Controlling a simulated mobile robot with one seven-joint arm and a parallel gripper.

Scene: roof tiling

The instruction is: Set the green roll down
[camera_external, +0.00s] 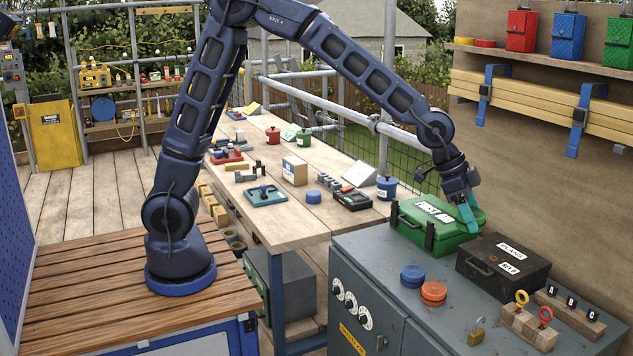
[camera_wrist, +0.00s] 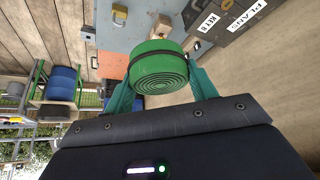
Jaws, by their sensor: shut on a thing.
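In the wrist view the green roll (camera_wrist: 160,72), a coiled disc with its spiral end facing the camera, sits between the two teal fingers of my gripper (camera_wrist: 160,80). The fingers press on its left and right sides. In the external view my gripper (camera_external: 468,214) points down over the right part of the green first aid box (camera_external: 432,238), on the grey cabinet (camera_external: 365,265). The roll is hard to pick out against the green box there, and I cannot tell its height above it.
A black plans-and-keys box (camera_external: 503,267) stands right of the first aid box. A blue roll (camera_external: 412,276) and an orange roll (camera_external: 433,293) lie in front. A padlock (camera_external: 477,332) and a block with rings (camera_external: 528,325) are near the cabinet's front. Bare cabinet top lies left of the rolls.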

